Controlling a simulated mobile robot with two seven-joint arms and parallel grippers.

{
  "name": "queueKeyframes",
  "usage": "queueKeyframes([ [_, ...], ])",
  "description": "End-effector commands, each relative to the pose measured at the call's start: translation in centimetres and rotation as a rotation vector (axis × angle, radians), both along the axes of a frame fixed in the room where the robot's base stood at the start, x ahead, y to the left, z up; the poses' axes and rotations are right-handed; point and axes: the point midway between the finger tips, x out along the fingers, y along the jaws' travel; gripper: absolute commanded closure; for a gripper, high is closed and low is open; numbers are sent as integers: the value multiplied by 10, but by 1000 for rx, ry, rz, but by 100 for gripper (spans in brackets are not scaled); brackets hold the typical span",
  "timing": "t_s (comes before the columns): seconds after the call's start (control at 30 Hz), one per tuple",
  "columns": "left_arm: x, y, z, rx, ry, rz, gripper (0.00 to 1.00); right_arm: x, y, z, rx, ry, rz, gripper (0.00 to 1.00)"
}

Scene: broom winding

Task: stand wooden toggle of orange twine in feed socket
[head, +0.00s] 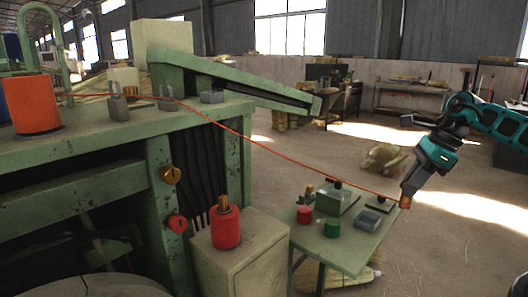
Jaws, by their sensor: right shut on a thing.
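The orange twine (285,158) runs from the orange spool (33,104) on the green machine top, past the metal guides, then slants down to the right through the air. Its end reaches my right gripper (404,200), which points downward at the right, beyond the small green table's right edge. The gripper is shut on the wooden toggle (405,203); only a small orange-brown bit shows at the fingertips. Small metal guides (118,104) stand on the machine top. I cannot tell which part is the feed socket. My left gripper is out of view.
The green machine (100,142) fills the left, with a sloping green arm (240,82) reaching right. A cream cabinet (240,255) carries a red spool (225,227). The small green table (335,248) holds red and green pots and metal blocks. Open floor lies behind.

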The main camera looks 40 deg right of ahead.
Motion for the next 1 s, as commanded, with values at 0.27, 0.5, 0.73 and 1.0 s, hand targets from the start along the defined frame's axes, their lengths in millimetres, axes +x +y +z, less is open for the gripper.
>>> queueKeyframes([
  [0.27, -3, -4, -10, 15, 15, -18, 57, 98, 128, -47, 4, 0, 720, 100],
  [0.5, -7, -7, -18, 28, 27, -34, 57, 136, 243, -74, 1, 1, 1323, 100],
  [0.73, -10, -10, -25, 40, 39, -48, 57, 141, 348, -95, 0, 3, 1904, 100],
  [1.0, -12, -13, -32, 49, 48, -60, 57, 124, 426, -110, -1, 2, 2396, 100],
])
